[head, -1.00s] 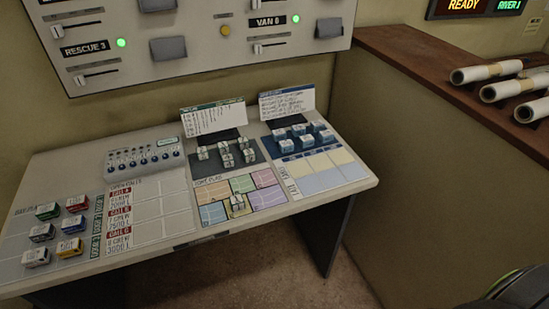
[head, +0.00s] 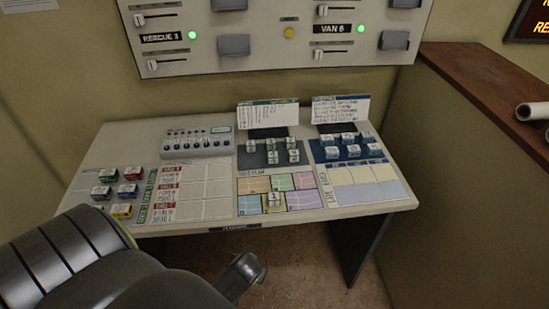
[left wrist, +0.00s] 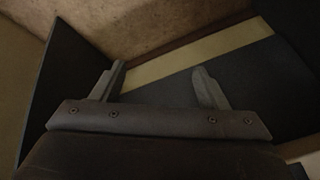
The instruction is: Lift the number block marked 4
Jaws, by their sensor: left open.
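Several small grey-white blocks (head: 272,156) stand on a dark mat on the console desk. One more pale block (head: 274,199) sits on the coloured town plan in front of them. Several blue-and-white blocks (head: 347,138) stand on the blue mat to the right. The marks on all of them are too small to read, so I cannot tell which is the 4. My left gripper (left wrist: 159,67) is open in the left wrist view, with nothing between its fingers. In the head view my left arm is low, in front of the desk, apart from the blocks. My right gripper is out of view.
Coloured blocks (head: 124,191) stand at the desk's left. A grey knob box (head: 198,144) and two upright cards, one white-green (head: 267,114), one white-blue (head: 341,109), stand behind. A switch panel (head: 270,45) hangs above. A brown-topped ledge (head: 480,95) borders the right.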

